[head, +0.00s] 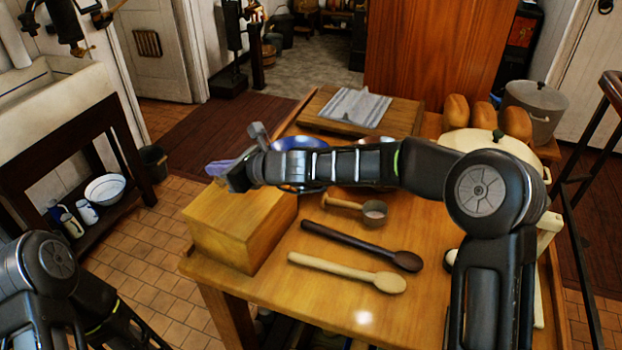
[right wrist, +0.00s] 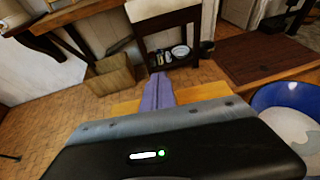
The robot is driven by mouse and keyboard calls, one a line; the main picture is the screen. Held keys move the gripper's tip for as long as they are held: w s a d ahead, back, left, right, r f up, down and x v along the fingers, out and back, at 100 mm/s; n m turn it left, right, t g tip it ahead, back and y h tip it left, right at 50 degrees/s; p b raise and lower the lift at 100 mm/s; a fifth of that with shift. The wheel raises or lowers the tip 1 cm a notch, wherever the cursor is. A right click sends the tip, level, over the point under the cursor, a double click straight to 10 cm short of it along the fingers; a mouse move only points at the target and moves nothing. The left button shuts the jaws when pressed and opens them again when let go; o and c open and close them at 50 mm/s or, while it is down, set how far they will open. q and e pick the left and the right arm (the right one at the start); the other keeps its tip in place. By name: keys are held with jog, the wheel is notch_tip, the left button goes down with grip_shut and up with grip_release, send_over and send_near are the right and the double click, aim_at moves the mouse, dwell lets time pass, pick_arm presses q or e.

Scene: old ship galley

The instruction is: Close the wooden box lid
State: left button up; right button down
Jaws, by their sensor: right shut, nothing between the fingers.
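The wooden box (head: 228,242) stands at the left front corner of the table. Its lid (head: 235,207) looks flat on top, and I see no gap in the head view; my arm hides its far edge. My right gripper (head: 219,168) is shut and empty, above the far left part of the box. Whether it touches the lid I cannot tell. In the right wrist view its purple-grey fingers (right wrist: 157,92) show in front of a strip of the yellow wooden lid (right wrist: 200,92). Of my left arm only links show at the lower left; its gripper is out of view.
On the table (head: 330,318) lie a dark spoon (head: 350,242), a pale spoon (head: 345,272) and a small wooden-handled cup (head: 374,210). A blue bowl (head: 300,143) stands behind my right arm. A board with a cloth (head: 352,106), bread loaves (head: 483,113) and a pot (head: 535,103) are farther back.

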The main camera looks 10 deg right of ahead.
jog(key=shift+r+p, duration=0.55)
notch_tip(320, 180, up, 4)
jog(key=p, duration=0.3)
jog(key=shift+s+f+p, duration=0.1)
jog(key=shift+p, duration=0.25)
notch_tip(320, 180, up, 9)
jog(key=p, duration=0.2)
jog(key=shift+s, duration=0.25)
jog(key=shift+a, duration=0.1)
